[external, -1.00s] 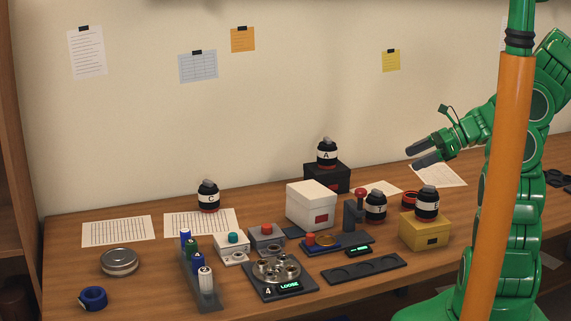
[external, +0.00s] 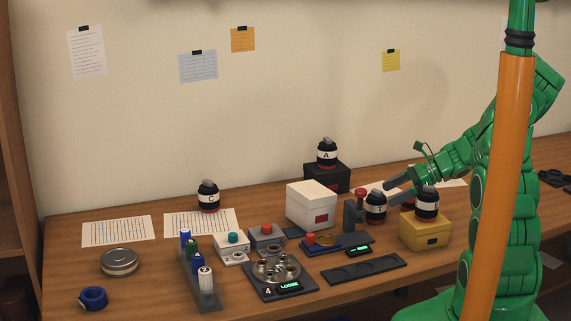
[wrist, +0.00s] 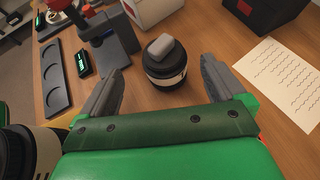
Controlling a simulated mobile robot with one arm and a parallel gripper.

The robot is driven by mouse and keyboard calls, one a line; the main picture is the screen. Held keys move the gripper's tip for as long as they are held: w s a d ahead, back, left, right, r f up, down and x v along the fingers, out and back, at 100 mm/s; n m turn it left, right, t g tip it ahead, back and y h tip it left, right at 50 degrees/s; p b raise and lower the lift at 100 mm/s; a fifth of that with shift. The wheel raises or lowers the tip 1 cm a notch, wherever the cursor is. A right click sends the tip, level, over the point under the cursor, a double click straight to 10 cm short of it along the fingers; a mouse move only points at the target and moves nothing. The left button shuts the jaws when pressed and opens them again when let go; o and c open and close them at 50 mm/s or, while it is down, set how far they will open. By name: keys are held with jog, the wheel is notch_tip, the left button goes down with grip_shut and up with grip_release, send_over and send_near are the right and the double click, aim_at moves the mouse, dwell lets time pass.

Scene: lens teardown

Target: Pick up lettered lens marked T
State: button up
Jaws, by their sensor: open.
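The lens marked T (external: 376,207) is a black cylinder with a white band and a grey cap, standing upright on the desk beside the dark press with a red knob.
A lens on the yellow box (external: 425,232) stands close to the right. The press (external: 351,217) stands close to the left. The white box (external: 312,206), the black box with lens A (external: 327,154) and a dark three-well tray (external: 363,269) are nearby. Lens C (external: 208,196) is far left.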

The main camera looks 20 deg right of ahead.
aim_at(370, 204)
jog(key=shift+a+f, duration=0.15)
jog(key=shift+f, duration=0.4)
jog(key=shift+w+x, duration=0.15)
jog(key=shift+x, duration=1.7)
jog(key=shift+w+x, duration=0.15)
jog(key=shift+x, duration=1.65)
jog(key=shift+c, duration=0.2)
jog(key=c, duration=1.5)
jog(key=shift+o, duration=0.2)
jog(key=shift+r, duration=0.1)
